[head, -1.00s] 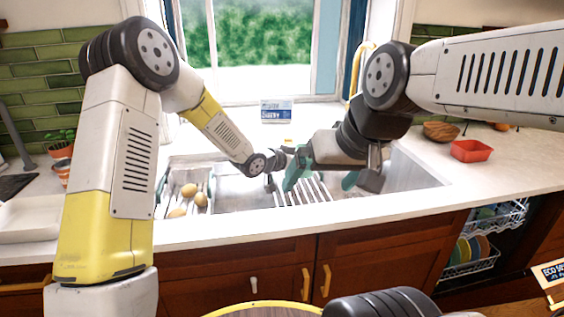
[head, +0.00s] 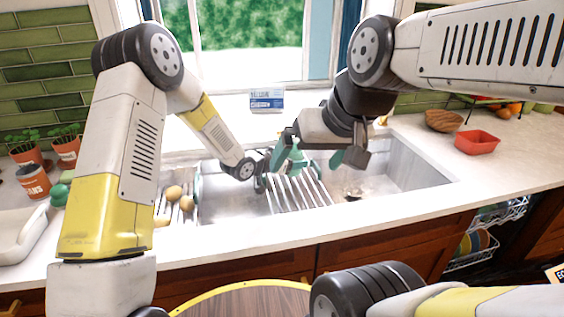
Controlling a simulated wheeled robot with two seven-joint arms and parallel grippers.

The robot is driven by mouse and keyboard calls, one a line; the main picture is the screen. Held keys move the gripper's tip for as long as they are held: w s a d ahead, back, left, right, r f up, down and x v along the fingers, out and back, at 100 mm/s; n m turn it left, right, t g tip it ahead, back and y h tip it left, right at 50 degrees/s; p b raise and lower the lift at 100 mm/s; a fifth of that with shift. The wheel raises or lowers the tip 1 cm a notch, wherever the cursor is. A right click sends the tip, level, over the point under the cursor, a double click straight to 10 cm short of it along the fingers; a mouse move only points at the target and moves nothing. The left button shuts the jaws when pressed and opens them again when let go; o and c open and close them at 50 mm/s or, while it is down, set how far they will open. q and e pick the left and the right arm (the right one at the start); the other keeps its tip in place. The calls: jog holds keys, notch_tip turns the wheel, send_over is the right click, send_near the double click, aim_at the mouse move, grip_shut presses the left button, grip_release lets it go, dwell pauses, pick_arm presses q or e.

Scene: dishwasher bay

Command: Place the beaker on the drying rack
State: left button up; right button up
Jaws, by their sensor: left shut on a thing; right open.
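The drying rack (head: 312,192) is a set of pale slats across the middle of the sink. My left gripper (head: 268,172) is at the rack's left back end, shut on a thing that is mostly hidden. A small pale green shape, probably the beaker (head: 297,158), shows beside it above the back of the rack; its outline is unclear. My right gripper (head: 312,155) is open, with its teal fingers spread on either side of that shape, over the back of the rack. I cannot tell whether they touch it.
Several potatoes (head: 174,192) lie at the sink's left end. The right basin (head: 395,172) has free room. A red tray (head: 477,142) and wooden bowl (head: 443,120) stand on the right counter. A blue-white box (head: 266,100) stands by the window. Potted plants (head: 66,148) are at left.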

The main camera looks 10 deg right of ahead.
pick_arm(q)
jog(key=shift+f, duration=1.65)
jog(key=shift+f, duration=0.15)
jog(key=o, duration=1.4)
jog(key=shift+c, duration=0.2)
